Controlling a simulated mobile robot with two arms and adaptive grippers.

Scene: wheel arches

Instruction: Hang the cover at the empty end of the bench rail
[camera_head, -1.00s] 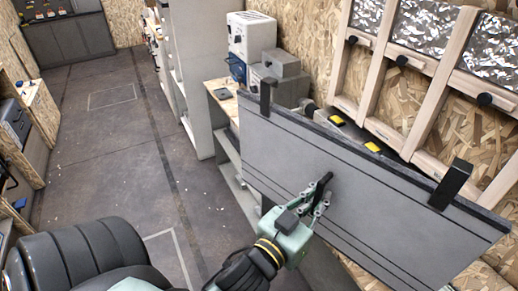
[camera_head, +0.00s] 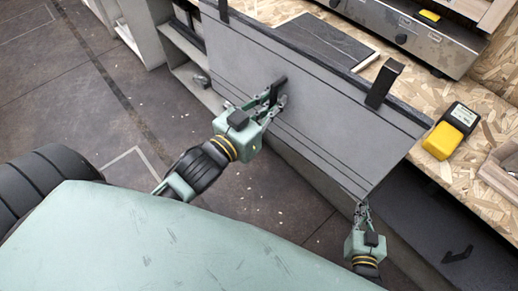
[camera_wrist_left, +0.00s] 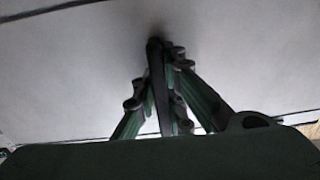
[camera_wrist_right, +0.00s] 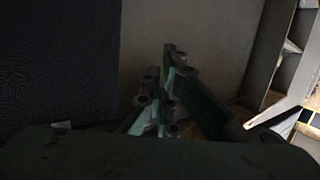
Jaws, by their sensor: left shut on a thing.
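The cover (camera_head: 300,100) is a flat grey panel with a dark top edge, two black hooks (camera_head: 384,82) and a black handle (camera_head: 277,90) on its face. My left gripper (camera_head: 272,103) is shut on that handle and holds the cover tilted in front of the bench (camera_head: 440,97). The cover's pale face fills the left wrist view (camera_wrist_left: 80,75). My right gripper (camera_head: 362,212) is just below the cover's lower right corner, its fingers together and empty. The bench rail is hard to make out; the cover hides much of the bench front.
On the worktop lie a dark slab (camera_head: 325,42) and a yellow and black device (camera_head: 450,130). A dark panel with a black handle (camera_head: 457,253) is on the bench front at right. Grey shelving (camera_head: 185,55) stands at left. The floor (camera_head: 60,105) at left is clear.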

